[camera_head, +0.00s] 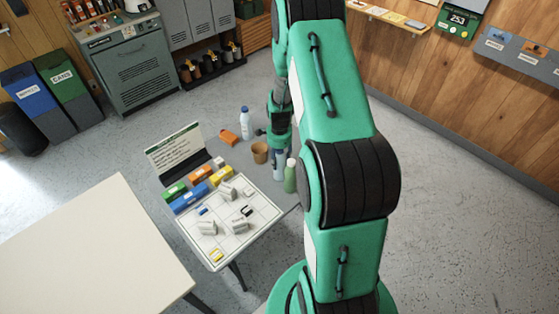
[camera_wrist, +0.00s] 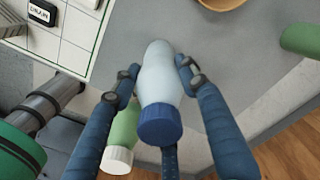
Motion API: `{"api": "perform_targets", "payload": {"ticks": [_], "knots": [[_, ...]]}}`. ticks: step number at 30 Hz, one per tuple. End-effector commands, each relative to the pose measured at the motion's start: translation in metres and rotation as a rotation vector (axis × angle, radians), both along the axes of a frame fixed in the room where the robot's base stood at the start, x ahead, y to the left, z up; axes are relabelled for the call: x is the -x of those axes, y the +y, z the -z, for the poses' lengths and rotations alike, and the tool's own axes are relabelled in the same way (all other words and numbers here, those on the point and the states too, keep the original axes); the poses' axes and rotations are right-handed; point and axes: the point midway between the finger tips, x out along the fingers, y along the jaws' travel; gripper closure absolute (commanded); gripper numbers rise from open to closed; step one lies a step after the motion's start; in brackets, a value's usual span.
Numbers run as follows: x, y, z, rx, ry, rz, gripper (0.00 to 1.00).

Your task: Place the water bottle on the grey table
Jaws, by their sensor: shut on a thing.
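My gripper (camera_wrist: 153,68) is shut on a pale blue water bottle (camera_wrist: 162,75) with a dark blue cap. The fingers sit on either side of it, and its base points at the grey table (camera_wrist: 230,50); I cannot tell whether it touches. In the head view my gripper (camera_head: 280,143) hangs over the right side of the grey table (camera_head: 232,155), with the held bottle (camera_head: 279,167) below it, partly hidden. A green bottle with a white cap (camera_head: 290,176) stands close beside it and also shows in the wrist view (camera_wrist: 118,150).
A white gridded board (camera_head: 262,215) with small blocks covers the table's front. A sign (camera_head: 176,150) stands at left. A cream table (camera_head: 90,250) is nearer.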

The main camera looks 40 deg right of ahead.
Motion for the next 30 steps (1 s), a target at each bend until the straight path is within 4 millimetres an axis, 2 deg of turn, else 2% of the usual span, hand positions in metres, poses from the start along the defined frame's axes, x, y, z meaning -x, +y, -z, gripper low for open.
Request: {"api": "perform_targets", "payload": {"ticks": [12, 13, 15, 30], "knots": [[-0.0004, -0.0002, 0.0031, 0.0, -0.001, 0.0, 1.0], [0.0, 0.0, 0.003, 0.0, 0.0, 0.0, 0.51], [0.0001, 0.0001, 0.0028, 0.0, 0.0, 0.0, 0.38], [-0.0003, -0.0002, -0.0044, 0.0, -0.001, 0.0, 0.38]]}}
